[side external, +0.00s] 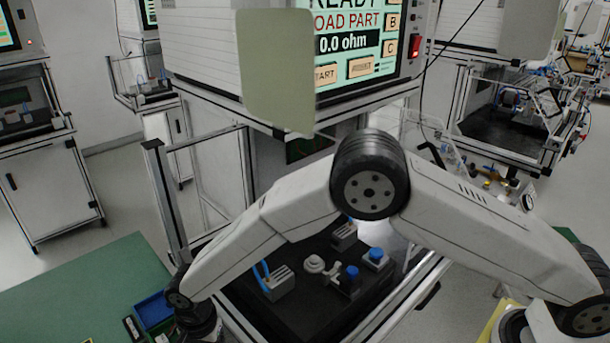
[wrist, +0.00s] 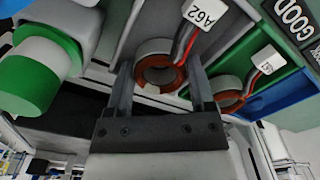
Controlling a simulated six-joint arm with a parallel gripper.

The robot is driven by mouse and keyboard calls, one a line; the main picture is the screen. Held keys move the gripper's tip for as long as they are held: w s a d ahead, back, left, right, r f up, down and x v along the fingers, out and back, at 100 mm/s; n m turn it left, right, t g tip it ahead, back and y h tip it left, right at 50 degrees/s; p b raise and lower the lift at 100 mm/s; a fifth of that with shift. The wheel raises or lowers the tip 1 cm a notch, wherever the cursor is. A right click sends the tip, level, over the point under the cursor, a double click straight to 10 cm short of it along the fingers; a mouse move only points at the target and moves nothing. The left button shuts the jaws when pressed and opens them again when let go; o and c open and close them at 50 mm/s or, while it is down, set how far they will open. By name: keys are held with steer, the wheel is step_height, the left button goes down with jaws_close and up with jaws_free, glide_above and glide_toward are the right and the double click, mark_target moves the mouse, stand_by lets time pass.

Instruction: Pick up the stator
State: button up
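In the wrist view a stator (wrist: 160,66), a grey ring with copper-coloured windings inside, lies between the two fingers of my gripper (wrist: 162,78). Its red and dark leads run up to a white tag marked A62. The fingers are spread, one on each side of the ring, with what look like narrow gaps; contact cannot be made out. A second stator (wrist: 228,92) with a white tag lies to the right beside a green bin wall. In the side external view my wrist is at the bottom left, and the fingertips are out of frame.
A green and white cylinder (wrist: 38,68) is at the left of the wrist view. A blue bin (wrist: 275,108) and a GOOD label (wrist: 292,15) are at the right. The side external view shows a dark test fixture (side external: 300,305) beside the green table (side external: 90,290).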

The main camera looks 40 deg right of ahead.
steer(key=shift+c, duration=0.7)
steer(key=shift+r, duration=0.15)
steer(key=shift+r, duration=0.5)
step_height(320, 180, up, 2)
steer(key=shift+r, duration=0.1)
steer(key=s+d+r, duration=0.7)
steer(key=s+r, duration=0.2)
steer(key=s, duration=0.3)
steer(key=shift+r, duration=0.25)
steer(key=shift+d, duration=0.15)
